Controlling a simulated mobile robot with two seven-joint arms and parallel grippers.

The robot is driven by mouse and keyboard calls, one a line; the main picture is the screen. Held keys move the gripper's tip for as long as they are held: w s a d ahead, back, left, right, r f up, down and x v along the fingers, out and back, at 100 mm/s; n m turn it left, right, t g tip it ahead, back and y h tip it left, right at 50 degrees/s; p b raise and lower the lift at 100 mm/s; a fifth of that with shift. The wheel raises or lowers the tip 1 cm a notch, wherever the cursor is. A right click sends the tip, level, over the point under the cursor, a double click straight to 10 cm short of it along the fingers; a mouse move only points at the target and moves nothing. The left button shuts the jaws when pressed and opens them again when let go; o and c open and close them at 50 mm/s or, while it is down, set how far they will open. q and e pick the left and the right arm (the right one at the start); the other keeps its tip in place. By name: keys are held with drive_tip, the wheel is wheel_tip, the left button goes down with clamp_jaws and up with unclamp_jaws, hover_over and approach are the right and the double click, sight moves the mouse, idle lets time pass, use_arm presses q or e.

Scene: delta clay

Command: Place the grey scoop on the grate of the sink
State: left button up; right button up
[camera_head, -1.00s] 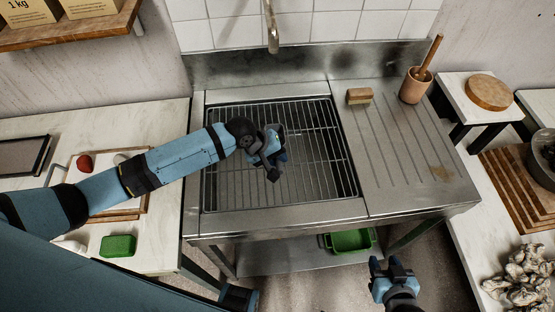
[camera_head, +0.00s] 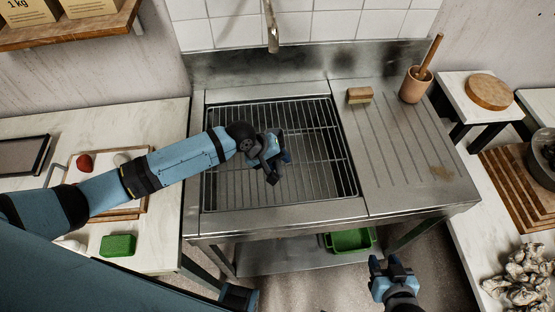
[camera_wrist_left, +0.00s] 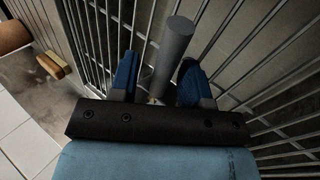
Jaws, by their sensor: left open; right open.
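The sink's grate (camera_head: 235,180) is a wire rack covering the basin. My left gripper (camera_head: 277,163) is low over the middle of the grate. In the left wrist view, its blue fingers (camera_wrist_left: 158,70) are open, with a grey cylinder (camera_wrist_left: 174,50) between them, which looks like the grey scoop's handle. The rest of the scoop is hidden in that view, and the gripper covers it in the head view. Bars of the grate lie behind the cylinder; contact with them cannot be told. My right gripper (camera_head: 390,266) is open and empty in front of the sink.
A brush (camera_head: 359,95) and a clay pot (camera_head: 416,85) with a wooden handle stand at the drainboard's back. The tap (camera_head: 271,30) hangs above the sink's rear. A green block (camera_head: 118,245) lies on the left table. The ribbed drainboard (camera_head: 405,150) is mostly clear.

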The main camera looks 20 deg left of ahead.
use_arm(q)
drive_tip(key=v, duration=1.1)
drive_tip(key=shift+a+r, duration=0.15)
drive_tip(key=shift+a, duration=0.05)
drive_tip(key=shift+s, duration=0.15)
